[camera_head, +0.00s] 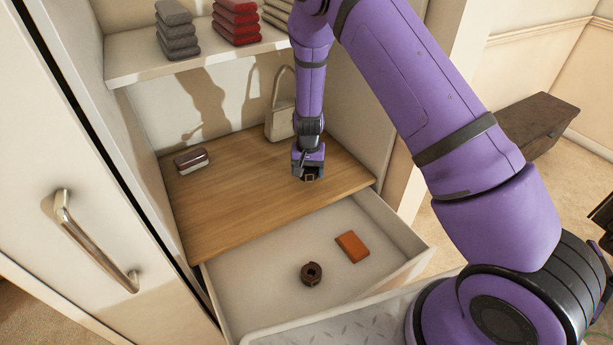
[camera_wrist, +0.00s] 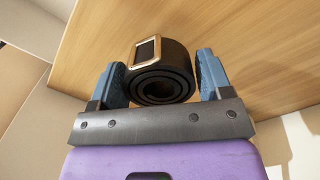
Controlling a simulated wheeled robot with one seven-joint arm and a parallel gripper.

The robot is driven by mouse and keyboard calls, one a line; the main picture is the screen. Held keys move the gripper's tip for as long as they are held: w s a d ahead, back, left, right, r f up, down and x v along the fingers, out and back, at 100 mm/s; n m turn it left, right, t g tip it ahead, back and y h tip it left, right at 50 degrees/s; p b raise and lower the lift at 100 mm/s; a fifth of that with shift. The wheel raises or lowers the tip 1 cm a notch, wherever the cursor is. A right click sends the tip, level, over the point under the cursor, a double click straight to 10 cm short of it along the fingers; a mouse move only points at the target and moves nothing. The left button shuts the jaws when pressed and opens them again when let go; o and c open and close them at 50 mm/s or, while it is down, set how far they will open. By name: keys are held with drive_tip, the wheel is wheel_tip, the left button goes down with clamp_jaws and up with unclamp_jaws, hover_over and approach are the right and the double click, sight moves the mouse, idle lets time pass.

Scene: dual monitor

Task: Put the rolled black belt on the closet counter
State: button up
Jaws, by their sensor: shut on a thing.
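The rolled black belt (camera_wrist: 160,82) with a gold-rimmed buckle is between the two blue fingers of my gripper (camera_wrist: 160,80) in the wrist view. My gripper is shut on it. In the head view my gripper (camera_head: 308,177) points down over the right part of the wooden closet counter (camera_head: 235,205), and the belt (camera_head: 310,178) shows small and dark at its tip. The wood fills the background behind the belt in the wrist view. I cannot tell whether the belt touches the counter.
A brown and white case (camera_head: 191,161) lies at the counter's left, and a pale handbag (camera_head: 280,118) stands at the back. Below, an open drawer (camera_head: 240,290) holds a brown rolled item (camera_head: 311,273) and an orange wallet-like item (camera_head: 352,246). The counter's middle and front left are clear.

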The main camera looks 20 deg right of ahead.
sight(307, 176)
drive_tip(key=shift+w, duration=0.5)
drive_tip(key=shift+f, duration=1.8)
drive_tip(key=shift+f, duration=0.15)
drive_tip(key=o, duration=1)
